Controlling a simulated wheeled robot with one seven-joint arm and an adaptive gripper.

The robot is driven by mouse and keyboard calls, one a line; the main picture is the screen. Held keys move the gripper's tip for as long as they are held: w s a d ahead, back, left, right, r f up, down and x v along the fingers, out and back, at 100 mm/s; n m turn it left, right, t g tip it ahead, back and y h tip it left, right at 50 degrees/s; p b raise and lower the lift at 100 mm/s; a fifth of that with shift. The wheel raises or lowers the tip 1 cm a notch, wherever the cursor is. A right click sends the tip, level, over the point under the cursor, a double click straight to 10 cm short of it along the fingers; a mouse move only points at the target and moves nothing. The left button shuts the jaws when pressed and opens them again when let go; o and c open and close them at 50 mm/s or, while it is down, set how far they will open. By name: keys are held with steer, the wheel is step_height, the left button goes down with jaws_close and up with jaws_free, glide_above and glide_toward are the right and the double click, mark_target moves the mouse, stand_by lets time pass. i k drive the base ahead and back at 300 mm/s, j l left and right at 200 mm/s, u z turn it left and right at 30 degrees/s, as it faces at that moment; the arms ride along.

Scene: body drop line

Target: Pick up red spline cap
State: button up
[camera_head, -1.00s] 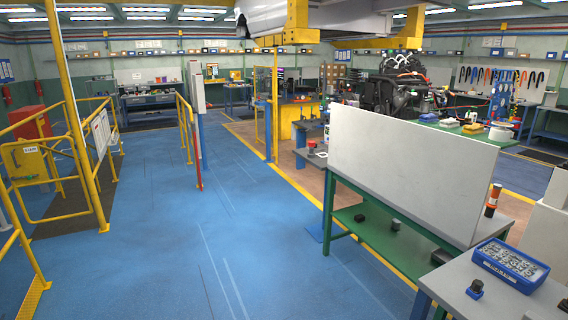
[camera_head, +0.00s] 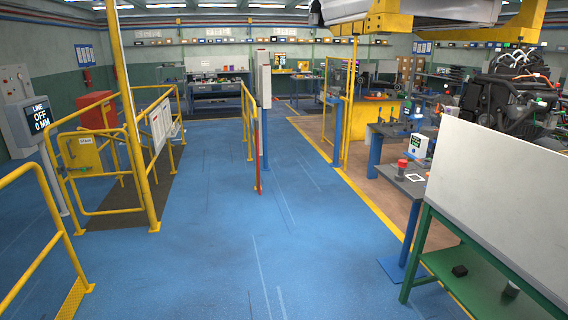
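I cannot make out a red spline cap for certain. A small red-topped piece (camera_head: 403,163) stands on a grey bench (camera_head: 385,131) at the right; it is too small to tell whether it is a cap or a button. A white box with a dark and green face (camera_head: 417,147) stands just behind it. My gripper is not in view.
Blue floor is open ahead. Yellow railings (camera_head: 40,166) and a yellow post (camera_head: 125,110) stand left, beside a LINE OFF display (camera_head: 38,118). A white panel on a green-legged bench (camera_head: 500,190) blocks the near right. A car body (camera_head: 400,12) hangs overhead.

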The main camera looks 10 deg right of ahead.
mark_target(402, 162)
steer(key=i+l+z, duration=0.2)
steer(key=i+z, duration=0.25)
steer(key=i, duration=0.25)
steer(key=i+z, duration=0.45)
steer(key=i, duration=0.3)
steer(key=i+j+z, duration=0.35)
steer(key=i+z, duration=0.15)
steer(key=i, duration=0.2)
steer(key=i+j+z, duration=0.15)
steer(key=i, duration=0.5)
steer(key=i+j, duration=0.25)
steer(key=i, duration=0.2)
